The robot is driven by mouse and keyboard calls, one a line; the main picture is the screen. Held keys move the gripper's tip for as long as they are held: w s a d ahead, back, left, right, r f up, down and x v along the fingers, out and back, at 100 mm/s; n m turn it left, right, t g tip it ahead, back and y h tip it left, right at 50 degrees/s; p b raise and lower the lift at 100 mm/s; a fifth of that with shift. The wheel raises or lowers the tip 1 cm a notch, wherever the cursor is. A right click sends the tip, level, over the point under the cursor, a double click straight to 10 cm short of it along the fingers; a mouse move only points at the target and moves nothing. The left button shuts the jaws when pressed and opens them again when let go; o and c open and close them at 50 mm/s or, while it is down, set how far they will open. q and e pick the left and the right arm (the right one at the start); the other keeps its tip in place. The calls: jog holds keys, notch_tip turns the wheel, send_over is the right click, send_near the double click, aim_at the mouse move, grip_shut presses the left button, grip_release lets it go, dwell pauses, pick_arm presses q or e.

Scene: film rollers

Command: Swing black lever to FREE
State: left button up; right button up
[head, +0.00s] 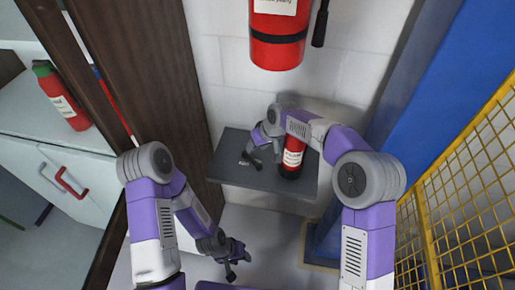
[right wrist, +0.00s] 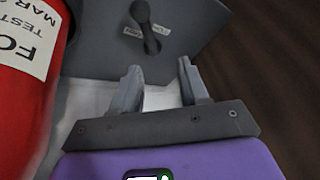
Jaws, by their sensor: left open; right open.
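The black lever (right wrist: 147,27) stands on a grey plate (right wrist: 190,25) at the top of the right wrist view. Its round knob points up and slightly left from its pivot. A small white label (right wrist: 132,32) sits left of it and another (right wrist: 160,30) right; their words are too small to read. My right gripper (right wrist: 159,66) is open and empty, its fingertips just short of the lever's pivot and apart from it. In the head view, my right gripper (head: 263,156) is over the grey shelf (head: 235,179). My left gripper (head: 234,272) is open and empty, low in front of the shelf.
A red extinguisher (head: 292,160) stands on the shelf close to my right arm; it also fills the left of the right wrist view (right wrist: 22,95). Another extinguisher (head: 278,50) hangs above. Yellow mesh (head: 465,190) is at right, a brown post (head: 150,70) at left.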

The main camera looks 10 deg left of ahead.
aim_at(252, 160)
jog(key=shift+c, duration=0.2)
jog(key=shift+s+a+f, duration=0.1)
jog(key=shift+s, duration=0.05)
jog(key=shift+c, duration=1.3)
jog(key=s+a+f+h+b, duration=0.2)
jog(key=s, duration=0.1)
jog(key=s+a+f+t+h+b, duration=0.1)
jog(key=s, duration=0.1)
jog(key=shift+s+a, duration=0.2)
jog(key=shift+a, duration=0.15)
grip_shut()
jog(key=s+a+t+h+b, duration=0.3)
jog(key=s+t+b, duration=0.1)
jog(key=s, duration=0.2)
jog(key=b+x, duration=0.1)
jog(key=x, duration=0.9)
jog(key=shift+w+a+r+b, duration=0.2)
jog(key=shift+w+a+b, duration=0.1)
jog(key=shift+b, duration=0.1)
jog(key=shift+w+d+r, duration=0.25)
jog(key=shift+w+d, duration=0.4)
jog(key=shift+d, duration=0.1)
jog(key=shift+w+d+r, duration=0.25)
jog(key=shift+w+d, duration=0.35)
jog(key=shift+d, duration=0.15)
